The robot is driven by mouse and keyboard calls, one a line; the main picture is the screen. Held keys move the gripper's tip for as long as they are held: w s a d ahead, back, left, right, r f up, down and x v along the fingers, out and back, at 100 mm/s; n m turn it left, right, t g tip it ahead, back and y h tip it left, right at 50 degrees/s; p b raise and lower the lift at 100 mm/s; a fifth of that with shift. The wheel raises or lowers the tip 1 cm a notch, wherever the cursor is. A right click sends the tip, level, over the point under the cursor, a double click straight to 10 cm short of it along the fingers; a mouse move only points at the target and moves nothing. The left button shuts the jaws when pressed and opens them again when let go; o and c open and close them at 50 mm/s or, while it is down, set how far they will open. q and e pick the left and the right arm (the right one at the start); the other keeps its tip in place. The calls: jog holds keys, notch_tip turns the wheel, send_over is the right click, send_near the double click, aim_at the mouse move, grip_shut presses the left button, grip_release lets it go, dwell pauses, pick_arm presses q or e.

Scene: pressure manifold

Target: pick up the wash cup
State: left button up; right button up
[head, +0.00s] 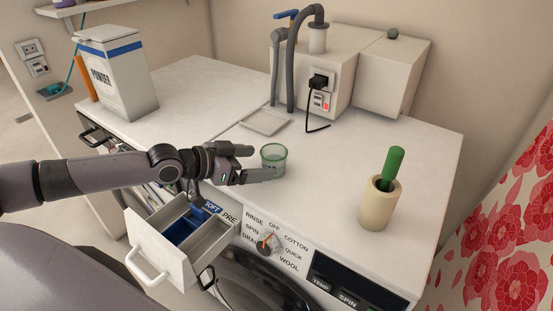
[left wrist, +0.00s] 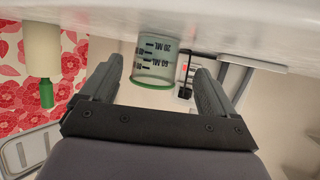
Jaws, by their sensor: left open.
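The wash cup (head: 274,157) is a small clear cup with a green rim, upright on the white machine top near its front edge. In the left wrist view the cup (left wrist: 156,62) shows measuring marks and appears upside down, lying ahead of and between the fingers. My left gripper (head: 261,163) is open, with its fingers pointing right at the cup and one finger on either side of its near edge. I cannot tell if a finger touches it. My right gripper is not in view.
An open detergent drawer (head: 163,252) juts out below the left arm. A beige holder (head: 378,207) with a green handle (head: 392,165) stands to the right. A shallow tray (head: 264,122), hoses and a plug (head: 319,81) are behind. A powder box (head: 118,75) stands at left.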

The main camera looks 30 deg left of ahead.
aim_at(265, 163)
pick_arm(q)
jog(key=shift+d+p+x, duration=0.2)
jog(key=shift+p+x, duration=0.2)
jog(key=shift+x, duration=2.55)
jog(key=shift+s, duration=0.15)
jog(key=c, duration=1.1)
